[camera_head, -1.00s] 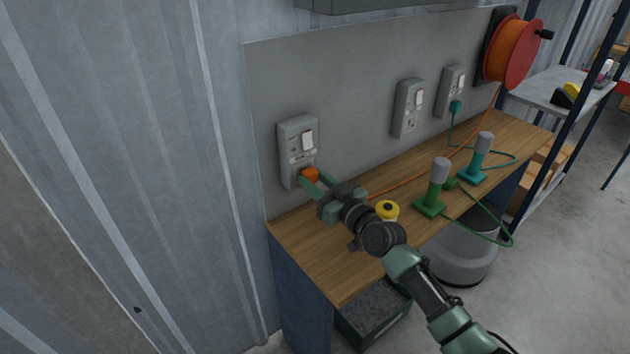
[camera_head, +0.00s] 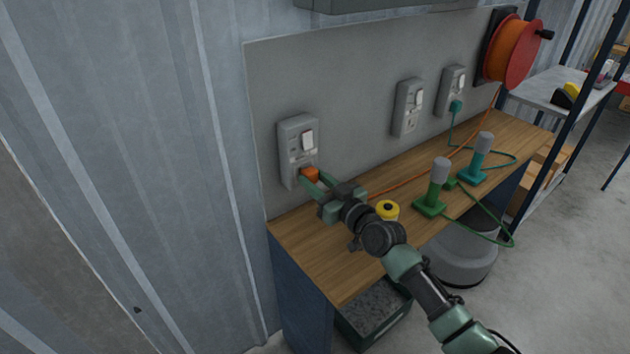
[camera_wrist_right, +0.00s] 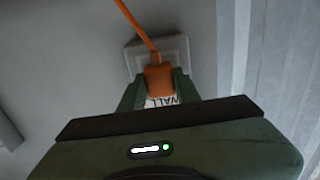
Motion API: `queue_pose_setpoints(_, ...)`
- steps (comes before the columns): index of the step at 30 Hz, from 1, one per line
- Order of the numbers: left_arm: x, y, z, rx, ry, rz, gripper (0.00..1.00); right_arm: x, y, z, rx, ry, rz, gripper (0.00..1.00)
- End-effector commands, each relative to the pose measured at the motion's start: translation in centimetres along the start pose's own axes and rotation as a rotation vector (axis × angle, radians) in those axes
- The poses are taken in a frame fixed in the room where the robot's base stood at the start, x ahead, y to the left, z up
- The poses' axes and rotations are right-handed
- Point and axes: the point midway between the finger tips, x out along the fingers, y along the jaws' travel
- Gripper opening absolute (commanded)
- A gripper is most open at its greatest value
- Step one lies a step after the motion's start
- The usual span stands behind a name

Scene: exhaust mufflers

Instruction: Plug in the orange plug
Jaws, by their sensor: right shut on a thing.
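The orange plug (camera_head: 310,174) is at the lower part of the left wall socket (camera_head: 298,150), against its face. My right gripper (camera_head: 313,183) is shut on the plug. In the right wrist view the plug (camera_wrist_right: 159,80) sits between the two fingers (camera_wrist_right: 158,88), in front of the socket plate (camera_wrist_right: 174,50). The fingers and plug hide the contact, so I cannot tell how deep the prongs sit. An orange cord (camera_wrist_right: 138,26) runs from the plug. My left gripper is out of view.
A wooden bench (camera_head: 305,250) runs along the panel. It bears a yellow roll (camera_head: 387,209), a green tool (camera_head: 437,185) and a teal tool (camera_head: 480,158). Two more sockets (camera_head: 408,107) (camera_head: 451,90) and an orange cable reel (camera_head: 512,52) are to the right.

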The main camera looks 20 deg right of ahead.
Motion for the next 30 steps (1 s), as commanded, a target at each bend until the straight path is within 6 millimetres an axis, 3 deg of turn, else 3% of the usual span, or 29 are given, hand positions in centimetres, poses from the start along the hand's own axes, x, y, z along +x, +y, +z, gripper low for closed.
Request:
queue_pose_setpoints(15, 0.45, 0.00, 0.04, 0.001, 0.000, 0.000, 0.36, 1.02, 0.01, 0.00, 0.000, 0.001, 0.000, 0.00)
queue_pose_setpoints(16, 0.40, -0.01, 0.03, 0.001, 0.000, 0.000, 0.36, 0.99, 0.01, -0.01, 0.000, 0.001, 0.000, 0.40)
queue_pose_setpoints(18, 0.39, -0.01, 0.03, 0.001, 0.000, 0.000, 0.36, 0.97, 0.01, -0.01, 0.000, 0.001, 0.000, 0.57)
queue_pose_setpoints(30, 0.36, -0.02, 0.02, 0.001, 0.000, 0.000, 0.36, 0.30, -0.01, 0.13, 0.001, -0.002, 0.000, 0.57)
